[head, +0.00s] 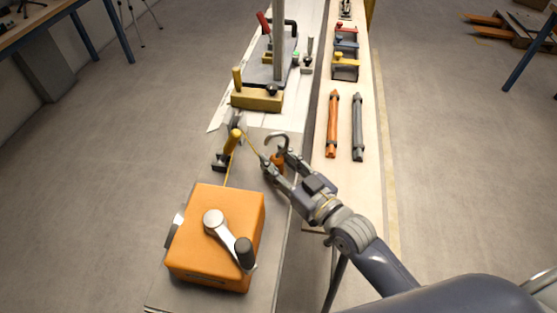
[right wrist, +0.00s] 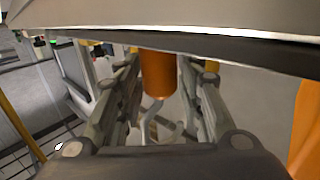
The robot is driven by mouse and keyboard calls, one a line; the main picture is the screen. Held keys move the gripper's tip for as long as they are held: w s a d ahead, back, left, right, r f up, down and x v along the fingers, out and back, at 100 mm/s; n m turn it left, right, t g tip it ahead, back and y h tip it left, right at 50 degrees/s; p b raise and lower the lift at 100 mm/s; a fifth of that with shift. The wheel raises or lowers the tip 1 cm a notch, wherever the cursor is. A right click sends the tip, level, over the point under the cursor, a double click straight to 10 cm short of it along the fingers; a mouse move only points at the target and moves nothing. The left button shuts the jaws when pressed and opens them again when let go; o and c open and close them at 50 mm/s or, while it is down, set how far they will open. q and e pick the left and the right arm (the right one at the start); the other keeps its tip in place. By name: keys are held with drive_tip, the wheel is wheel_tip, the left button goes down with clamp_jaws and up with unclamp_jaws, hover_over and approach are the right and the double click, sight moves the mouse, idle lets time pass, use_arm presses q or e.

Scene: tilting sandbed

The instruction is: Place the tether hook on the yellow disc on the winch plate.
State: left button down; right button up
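The tether hook is a grey metal hook (head: 277,141) with an orange grip. My right gripper (head: 276,163) is shut on the orange grip, with the hook pointing up and away, at the right edge of the bench. In the right wrist view the orange grip (right wrist: 158,75) stands between the two fingers. A thin yellow cord runs from the orange winch (head: 225,225) past a yellow-handled post (head: 232,141) towards the hook. The grey winch plate (head: 192,178) lies under the winch. I cannot make out the yellow disc. My left gripper is out of view.
A wooden block (head: 257,98) and a clamp fixture (head: 270,65) stand farther along the bench. An orange bar (head: 332,122) and a grey bar (head: 357,127) lie on the pale side board (head: 322,180). Open floor lies on both sides.

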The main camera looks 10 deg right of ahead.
drive_tip(key=shift+r, duration=0.1)
drive_tip(key=shift+r, duration=0.25)
drive_tip(key=b+v, duration=0.1)
drive_tip(key=v, duration=1.1)
drive_tip(key=shift+b, duration=0.3)
